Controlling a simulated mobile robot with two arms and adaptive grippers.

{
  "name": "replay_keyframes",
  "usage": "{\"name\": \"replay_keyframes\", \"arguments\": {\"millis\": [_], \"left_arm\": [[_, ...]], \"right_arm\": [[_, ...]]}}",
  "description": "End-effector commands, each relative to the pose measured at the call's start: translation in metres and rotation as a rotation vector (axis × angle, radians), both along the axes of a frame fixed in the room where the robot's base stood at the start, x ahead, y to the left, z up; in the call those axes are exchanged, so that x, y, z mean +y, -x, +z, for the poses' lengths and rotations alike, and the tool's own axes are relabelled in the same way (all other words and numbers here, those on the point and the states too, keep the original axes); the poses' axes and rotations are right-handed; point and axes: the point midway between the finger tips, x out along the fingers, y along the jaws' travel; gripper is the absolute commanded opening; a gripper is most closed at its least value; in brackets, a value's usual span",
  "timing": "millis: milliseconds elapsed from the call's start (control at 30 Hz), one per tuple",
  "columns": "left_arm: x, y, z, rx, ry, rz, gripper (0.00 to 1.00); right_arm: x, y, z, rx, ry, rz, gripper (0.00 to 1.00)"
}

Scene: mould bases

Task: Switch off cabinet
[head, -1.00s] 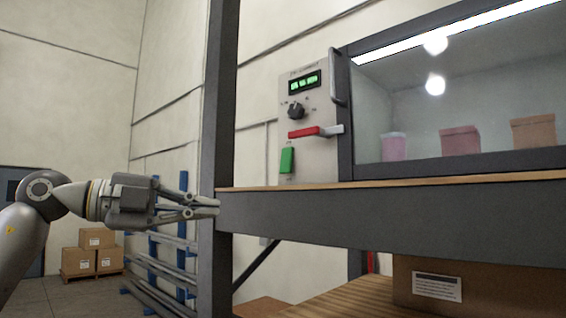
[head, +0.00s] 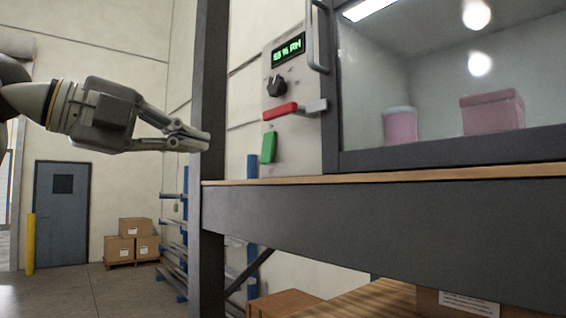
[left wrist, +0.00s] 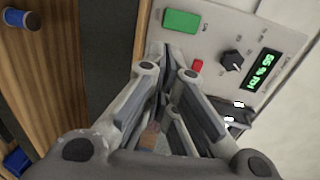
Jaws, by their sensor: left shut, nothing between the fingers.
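The cabinet (head: 430,100) has a glass front and stands on a shelf at the right of the head view. Its grey control panel (head: 300,150) carries a lit green display (head: 288,48), a black knob (head: 277,86), a lever with a red grip (head: 280,113) and a green switch (head: 268,147). In the left wrist view the green switch (left wrist: 181,21), the knob (left wrist: 231,61) and the display (left wrist: 263,70) show beyond the fingers. My left gripper (head: 203,141) is shut and empty, left of the panel and apart from it in the head view. My right gripper is out of view.
The shelf's front beam (head: 380,215) runs below the cabinet. Pink containers (head: 492,112) stand behind the glass. Cardboard boxes (head: 135,228) and a blue door (head: 62,212) are far back.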

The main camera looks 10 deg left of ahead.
Motion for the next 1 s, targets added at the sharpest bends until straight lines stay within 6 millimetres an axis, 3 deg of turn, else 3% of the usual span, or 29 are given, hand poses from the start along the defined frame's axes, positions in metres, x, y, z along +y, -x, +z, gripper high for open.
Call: {"name": "replay_keyframes", "arguments": {"millis": [133, 300, 467, 800, 1000], "left_arm": [[0.001, 0.001, 0.001, -0.002, 0.001, 0.001, 0.00], [0.000, 0.000, 0.001, -0.001, 0.000, 0.000, 0.00], [-0.009, -0.010, -0.001, 0.001, -0.002, -0.001, 0.00], [-0.051, -0.064, -0.010, 0.003, -0.002, -0.003, 0.00], [-0.072, -0.092, -0.016, 0.002, 0.000, -0.003, 0.00]], "right_arm": [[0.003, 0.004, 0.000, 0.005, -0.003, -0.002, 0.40], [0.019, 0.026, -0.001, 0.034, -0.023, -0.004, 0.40], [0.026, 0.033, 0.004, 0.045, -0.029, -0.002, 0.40], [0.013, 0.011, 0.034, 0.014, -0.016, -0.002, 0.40], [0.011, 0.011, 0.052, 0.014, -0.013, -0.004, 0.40]]}}
